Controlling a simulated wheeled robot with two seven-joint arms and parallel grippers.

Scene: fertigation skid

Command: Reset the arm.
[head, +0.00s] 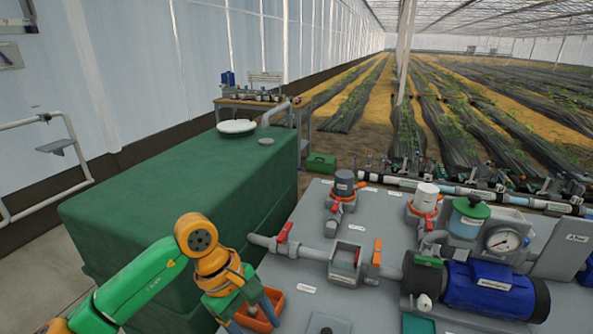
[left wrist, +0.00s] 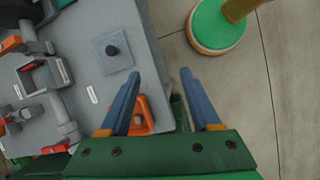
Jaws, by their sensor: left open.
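My left arm comes in from the lower left in the head view. Its gripper (head: 252,319) points down over an orange tray (head: 276,299) at the near left edge of the grey skid panel (head: 313,215). In the left wrist view the two blue fingers of this gripper (left wrist: 159,73) stand wide apart with nothing held between them. The orange tray (left wrist: 147,122) shows partly behind one finger there. Whether the fingers touch the tray cannot be told. My right gripper is not in view.
A large green tank (head: 190,200) stands left of the panel, close to my left arm. The panel carries a blue pump (head: 490,290), a gauge (head: 503,240), pipes and a red-handled valve (head: 283,233). Bare concrete floor (left wrist: 285,90) lies beside the panel in the left wrist view.

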